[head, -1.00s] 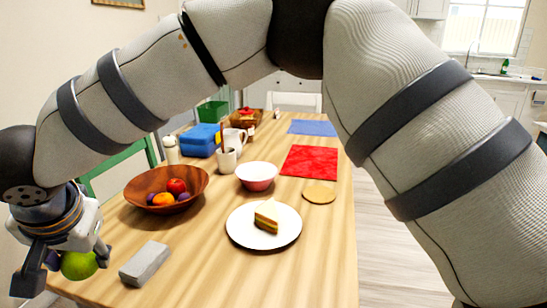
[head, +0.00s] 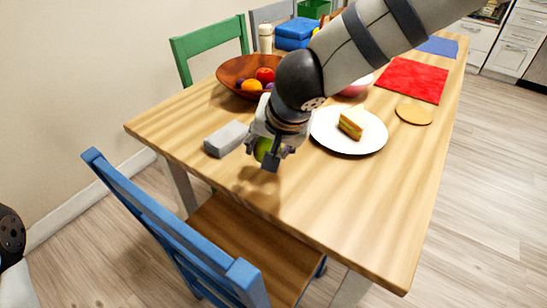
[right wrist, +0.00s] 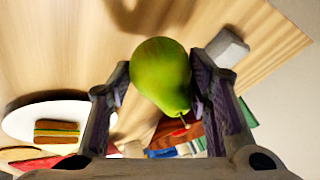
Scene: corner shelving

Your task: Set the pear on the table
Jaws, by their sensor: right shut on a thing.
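My right gripper (head: 267,153) reaches in from the upper right and is shut on the green pear (head: 262,148). In the right wrist view the pear (right wrist: 160,75) sits between the two fingers, its stem end toward the palm. The pear is over the near-left part of the wooden table (head: 350,215), close to the near edge. A shadow falls on the tabletop below it, and it looks held a little above the wood. My left gripper is not in view.
A grey block (head: 226,138) lies just left of the pear. A blue chair (head: 180,235) is at the near edge. The near-right tabletop is clear.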

